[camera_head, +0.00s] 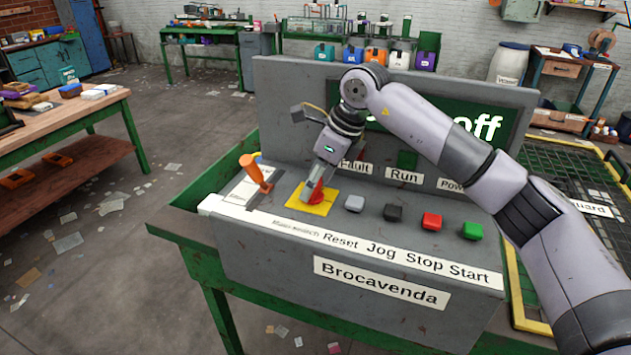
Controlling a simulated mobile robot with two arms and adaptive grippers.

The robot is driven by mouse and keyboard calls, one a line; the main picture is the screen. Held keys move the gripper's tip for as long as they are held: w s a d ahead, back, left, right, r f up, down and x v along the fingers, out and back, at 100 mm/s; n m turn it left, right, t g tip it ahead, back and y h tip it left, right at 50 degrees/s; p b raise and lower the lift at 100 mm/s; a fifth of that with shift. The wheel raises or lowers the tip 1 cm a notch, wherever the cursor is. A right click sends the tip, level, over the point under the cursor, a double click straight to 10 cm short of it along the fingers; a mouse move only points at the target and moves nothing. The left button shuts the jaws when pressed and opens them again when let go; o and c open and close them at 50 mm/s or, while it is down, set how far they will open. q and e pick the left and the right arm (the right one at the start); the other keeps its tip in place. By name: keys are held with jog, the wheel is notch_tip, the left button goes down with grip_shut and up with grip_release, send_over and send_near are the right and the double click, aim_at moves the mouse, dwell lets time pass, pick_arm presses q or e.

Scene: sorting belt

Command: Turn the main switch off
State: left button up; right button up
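The main switch is a red knob (320,192) on a yellow plate (324,207) on the grey console's sloping top, above a small label that seems to read "Main switch". My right gripper (308,190) reaches down over the knob from above, with its fingertips at the knob's left side. The gripper hides part of the knob, so I cannot tell whether the fingers are closed on it. The green display (480,125) behind shows "off", with the start of its text hidden by my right arm. My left gripper is not in view.
An orange lever (256,173) stands just left of the switch. Grey, black, red (432,221) and green (472,231) buttons sit to the right, above the labels Reset, Jog, Stop and Start. A mesh guard (575,180) stands at the right.

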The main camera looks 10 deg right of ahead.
dwell(0.6)
jog(key=o, duration=1.2)
jog(key=shift+c, duration=0.2)
jog(key=shift+r, duration=0.1)
jog(key=v, duration=1.1)
jog(key=shift+d+r, duration=0.15)
jog(key=shift+r, duration=0.25)
